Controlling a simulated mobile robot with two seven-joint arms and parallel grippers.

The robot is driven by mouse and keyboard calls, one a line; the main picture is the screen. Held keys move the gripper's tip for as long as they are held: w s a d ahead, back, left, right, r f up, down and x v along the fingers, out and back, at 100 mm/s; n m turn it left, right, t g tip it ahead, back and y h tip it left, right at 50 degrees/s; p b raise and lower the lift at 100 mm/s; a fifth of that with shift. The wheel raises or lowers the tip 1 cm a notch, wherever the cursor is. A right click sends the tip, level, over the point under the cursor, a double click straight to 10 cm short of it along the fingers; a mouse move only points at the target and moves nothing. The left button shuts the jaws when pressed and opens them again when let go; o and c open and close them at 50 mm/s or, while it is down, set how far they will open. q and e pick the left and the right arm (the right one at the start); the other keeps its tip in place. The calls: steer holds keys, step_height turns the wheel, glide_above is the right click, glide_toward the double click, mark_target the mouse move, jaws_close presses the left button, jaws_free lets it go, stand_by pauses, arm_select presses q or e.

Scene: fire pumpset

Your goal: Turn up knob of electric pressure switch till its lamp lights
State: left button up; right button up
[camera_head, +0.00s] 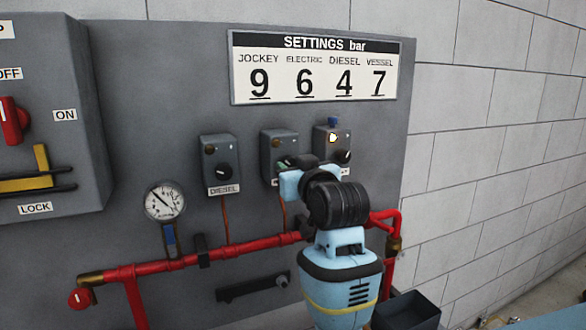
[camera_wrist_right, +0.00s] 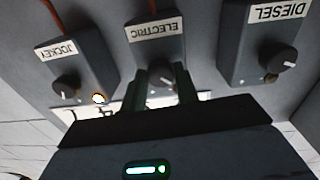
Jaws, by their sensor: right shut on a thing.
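The electric pressure switch (camera_head: 279,146) is the middle one of three grey boxes on the panel; its label (camera_wrist_right: 155,28) reads ELECTRIC, upside down, in the wrist view. Its lamp (camera_head: 275,143) looks dark in the head view. My right gripper (camera_head: 287,165) is at the lower front of this box and covers its knob in the head view. In the right wrist view, the gripper's two fingers (camera_wrist_right: 168,88) stand on either side of the round knob (camera_wrist_right: 162,76) and are shut on it. The switch's lamp is hidden in that view. My left gripper is not in view.
The diesel switch (camera_head: 220,163) with a dark lamp is to the left. The jockey switch (camera_head: 322,145), close on the right, has a lit lamp (camera_head: 333,138). Red pipe (camera_head: 250,246) and a gauge (camera_head: 164,202) lie below. The settings board (camera_head: 320,70) is above.

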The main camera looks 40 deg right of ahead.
steer(key=o, duration=1)
steer(key=shift+s, duration=0.1)
steer(key=shift+v, duration=3.85)
